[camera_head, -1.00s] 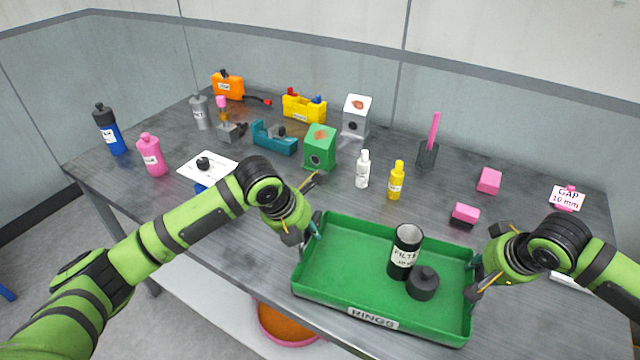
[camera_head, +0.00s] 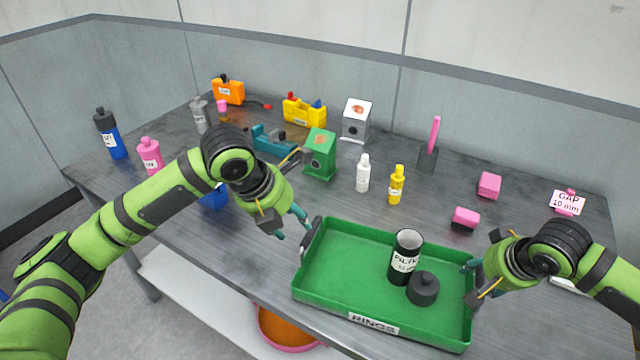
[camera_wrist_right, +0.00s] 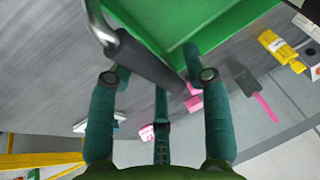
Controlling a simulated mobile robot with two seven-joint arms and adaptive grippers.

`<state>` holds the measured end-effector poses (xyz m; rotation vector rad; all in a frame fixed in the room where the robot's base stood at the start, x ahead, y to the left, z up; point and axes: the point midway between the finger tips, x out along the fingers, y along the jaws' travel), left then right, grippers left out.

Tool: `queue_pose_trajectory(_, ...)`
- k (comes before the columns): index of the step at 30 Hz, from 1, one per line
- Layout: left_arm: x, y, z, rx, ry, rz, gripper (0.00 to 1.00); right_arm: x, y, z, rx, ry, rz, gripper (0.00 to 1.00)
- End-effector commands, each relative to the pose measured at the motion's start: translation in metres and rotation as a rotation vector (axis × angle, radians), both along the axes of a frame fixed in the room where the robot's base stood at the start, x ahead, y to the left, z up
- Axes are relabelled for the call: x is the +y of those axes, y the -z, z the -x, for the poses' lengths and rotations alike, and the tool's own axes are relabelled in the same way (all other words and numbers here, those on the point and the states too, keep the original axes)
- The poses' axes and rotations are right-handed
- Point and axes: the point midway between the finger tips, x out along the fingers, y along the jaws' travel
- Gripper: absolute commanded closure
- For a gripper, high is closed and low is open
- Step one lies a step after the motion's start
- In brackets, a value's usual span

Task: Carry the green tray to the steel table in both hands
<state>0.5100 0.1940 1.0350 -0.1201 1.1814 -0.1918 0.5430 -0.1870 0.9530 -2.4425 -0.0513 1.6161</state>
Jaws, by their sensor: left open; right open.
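The green tray (camera_head: 335,275), labelled RINGS, sits on the grey metal-look table (camera_head: 235,265) near its front edge. It holds a black cylinder with a FILTER label (camera_head: 405,258) and a dark knobbed part (camera_head: 423,288). My left gripper (camera_head: 291,228) is open and empty, just left of the tray's left handle (camera_head: 311,238), apart from it. My right gripper (camera_head: 474,279) is at the tray's right end. In the right wrist view, its open fingers (camera_wrist_right: 158,76) are on either side of the dark handle bar (camera_wrist_right: 148,60), beside the tray wall (camera_wrist_right: 205,25); contact is unclear.
Behind the tray stand a white bottle (camera_head: 363,173), a yellow bottle (camera_head: 396,185), a green box (camera_head: 320,155) and pink blocks (camera_head: 466,218). Blue (camera_head: 110,135) and pink (camera_head: 150,156) bottles are at left. An orange-filled bin (camera_head: 285,328) is below the table's front edge.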

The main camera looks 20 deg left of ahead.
Motion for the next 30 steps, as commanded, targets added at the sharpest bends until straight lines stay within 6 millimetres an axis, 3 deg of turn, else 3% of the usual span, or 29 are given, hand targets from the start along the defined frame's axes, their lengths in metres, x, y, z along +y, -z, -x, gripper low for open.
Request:
queue_pose_trajectory(4,0.005,-0.020,0.007,-0.003,-0.001,-0.001,0.51,0.000,0.000,0.000,0.000,0.000,0.000,0.51)
queue_pose_trajectory(11,0.007,-0.028,0.012,0.000,0.000,-0.001,0.51,-0.001,-0.009,0.003,-0.001,0.000,-0.001,0.51)
queue_pose_trajectory(24,0.007,-0.028,0.011,0.000,0.000,-0.001,0.51,-0.014,-0.087,0.038,-0.003,-0.001,0.000,0.51)
queue_pose_trajectory(30,0.006,-0.028,0.012,0.000,0.000,0.000,0.51,-0.017,-0.106,0.046,-0.002,0.000,0.000,0.51)
